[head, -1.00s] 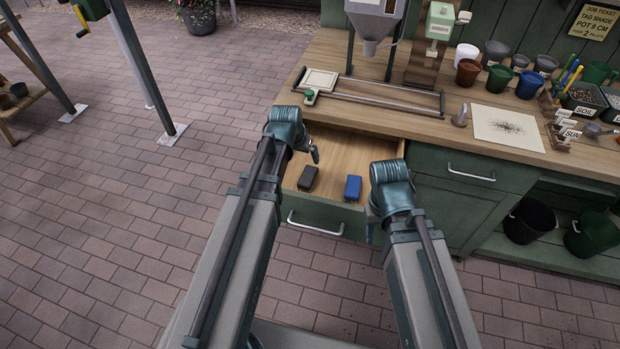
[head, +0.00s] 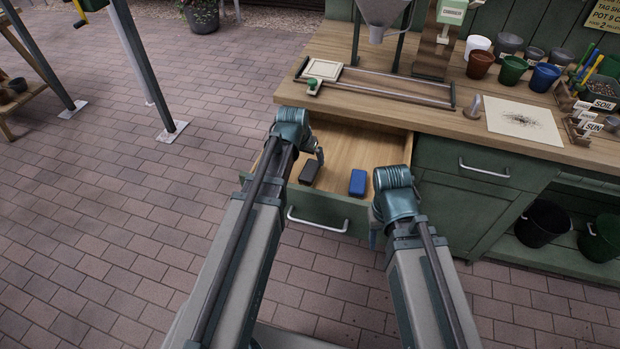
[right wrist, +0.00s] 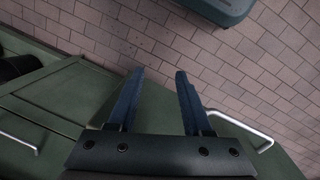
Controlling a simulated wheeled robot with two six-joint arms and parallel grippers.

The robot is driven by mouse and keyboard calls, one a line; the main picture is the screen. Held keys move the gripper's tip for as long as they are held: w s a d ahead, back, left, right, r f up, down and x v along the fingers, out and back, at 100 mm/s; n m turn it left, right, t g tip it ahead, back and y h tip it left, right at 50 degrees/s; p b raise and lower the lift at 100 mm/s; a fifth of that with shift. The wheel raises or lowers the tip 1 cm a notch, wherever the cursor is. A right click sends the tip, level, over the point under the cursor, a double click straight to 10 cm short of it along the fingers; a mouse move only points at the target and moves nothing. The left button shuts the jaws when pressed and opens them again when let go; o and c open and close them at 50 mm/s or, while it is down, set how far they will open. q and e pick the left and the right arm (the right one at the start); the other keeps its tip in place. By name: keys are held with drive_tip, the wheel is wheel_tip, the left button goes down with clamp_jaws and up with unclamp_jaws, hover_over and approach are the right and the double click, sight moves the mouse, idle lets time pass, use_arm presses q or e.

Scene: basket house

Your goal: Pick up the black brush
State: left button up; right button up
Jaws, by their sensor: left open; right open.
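The black brush (head: 310,169) lies in the open drawer (head: 357,146), towards its left side. My left gripper (head: 319,156) is above the drawer, close to the right of the black brush in the picture; its fingers are mostly hidden by the wrist, and it holds nothing that I can see. My right gripper (head: 373,239) is in front of the drawer's right front corner. In the right wrist view its two fingers (right wrist: 160,100) are apart and empty, over the drawer front. The black brush is not in the right wrist view.
A blue brush (head: 358,183) lies in the drawer to the right of the black one. The drawer front has a metal handle (head: 317,222). The wooden worktop (head: 420,126) above holds pots, a white sheet (head: 522,121) and a rail frame.

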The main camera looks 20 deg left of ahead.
sight(311, 168)
use_arm(q)
drive_tip(key=b+x, duration=0.3)
drive_tip(key=x, duration=0.2)
drive_tip(key=shift+f+b, duration=0.1)
drive_tip(key=shift+b, duration=0.2)
drive_tip(key=b+x, duration=0.4)
drive_tip(key=x, duration=0.1)
drive_tip(key=shift+b, duration=0.35)
drive_tip(key=c, duration=1.5)
